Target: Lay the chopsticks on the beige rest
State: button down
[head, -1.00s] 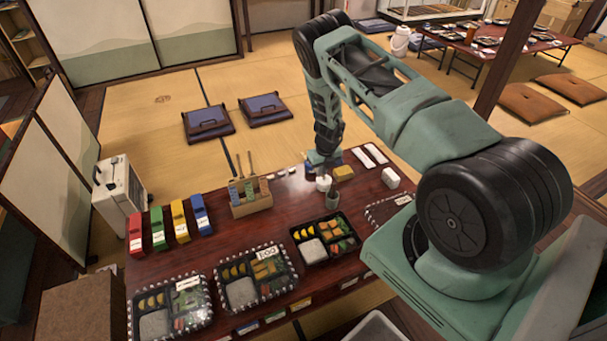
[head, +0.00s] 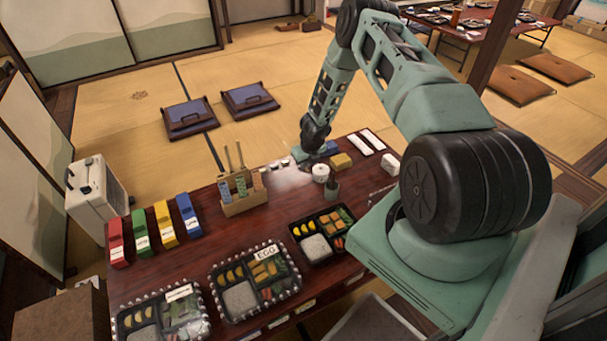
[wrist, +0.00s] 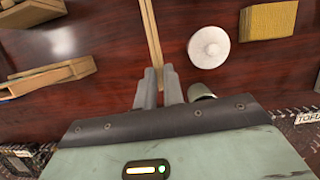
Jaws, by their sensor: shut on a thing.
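My gripper (wrist: 158,82) is shut on the pale wooden chopsticks (wrist: 151,35), which extend forward from the fingers over the dark red table in the wrist view. In the head view, the hand (head: 318,152) is at the far side of the table, and the held chopsticks cannot be made out. Several small pale pieces (head: 285,162) lie on the table left of the hand. They look like rests, but I cannot tell which is beige. No rest is clear in the wrist view.
A white round item (wrist: 208,47) and a yellow block (wrist: 269,21) lie right of the chopsticks; a small cup (wrist: 200,91) is close to the fingers. A wooden caddy (head: 245,205) with upright sticks stands left. Bento boxes (head: 323,234) line the near side.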

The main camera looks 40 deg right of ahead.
aim_at(306, 168)
jog(key=shift+f+b, duration=0.75)
jog(key=shift+f, duration=0.65)
jog(key=shift+f, duration=0.1)
jog(key=shift+f+b, duration=2.5)
jog(key=shift+f, duration=0.6)
jog(key=c, duration=0.9)
grip_release()
jog(key=shift+c, duration=0.2)
jog(key=shift+r, duration=0.1)
jog(key=shift+r+p, duration=2.9)
jog(key=shift+r, duration=0.55)
